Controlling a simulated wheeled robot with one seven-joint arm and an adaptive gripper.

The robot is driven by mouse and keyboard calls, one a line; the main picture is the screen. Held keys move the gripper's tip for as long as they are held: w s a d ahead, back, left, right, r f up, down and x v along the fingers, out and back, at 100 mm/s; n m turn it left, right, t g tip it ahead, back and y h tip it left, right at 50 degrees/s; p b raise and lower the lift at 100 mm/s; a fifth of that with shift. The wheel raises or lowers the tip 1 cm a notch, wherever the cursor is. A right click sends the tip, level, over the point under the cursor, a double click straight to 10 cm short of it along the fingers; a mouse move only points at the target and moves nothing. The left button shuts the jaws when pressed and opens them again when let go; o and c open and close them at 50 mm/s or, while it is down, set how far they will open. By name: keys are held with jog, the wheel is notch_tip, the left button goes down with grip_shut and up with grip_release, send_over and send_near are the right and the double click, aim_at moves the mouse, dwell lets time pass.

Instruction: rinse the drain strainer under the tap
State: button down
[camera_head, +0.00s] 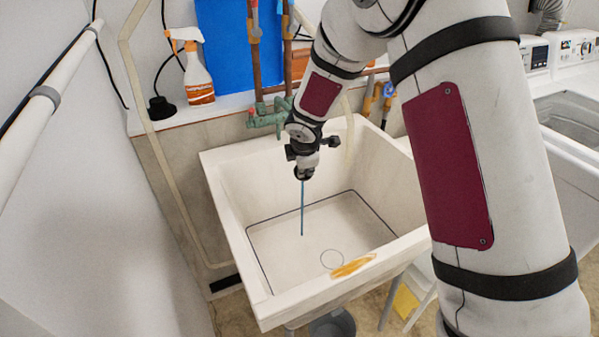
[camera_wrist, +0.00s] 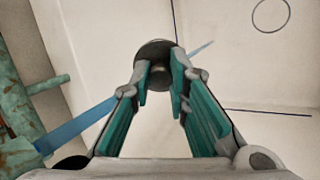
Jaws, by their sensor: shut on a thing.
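My gripper (camera_head: 304,160) is over the sink basin (camera_head: 228,200), pointing down. In the wrist view, its teal-padded fingers (camera_wrist: 160,88) are shut on a dark round piece, the drain strainer (camera_wrist: 154,50), at their tips. The tap (camera_head: 268,118) is green, corroded metal at the sink's back edge, partly behind my arm. Thin blue water (camera_head: 302,210) falls below my gripper into the basin. In the wrist view the blue stream (camera_wrist: 78,130) runs behind the left finger and shows again beyond the strainer. I cannot tell whether it strikes the strainer.
A spray bottle (camera_head: 194,68) stands on the back ledge. Pipes (camera_head: 255,50) rise behind the sink. A washing machine (camera_head: 570,120) is at right.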

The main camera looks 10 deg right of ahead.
jog(key=shift+a, duration=0.2)
jog(key=shift+a, duration=0.4)
jog(key=shift+d, duration=0.15)
jog(key=shift+d, duration=0.45)
jog(key=s+b, duration=0.4)
jog(key=s, duration=0.4)
jog(key=shift+d+b, duration=0.3)
jog(key=shift+d, duration=0.05)
dwell(0.4)
dwell(1.2)
jog(key=s+r+p, duration=0.2)
jog(key=s+r, duration=0.2)
jog(key=s, duration=0.1)
jog(key=shift+d, duration=0.2)
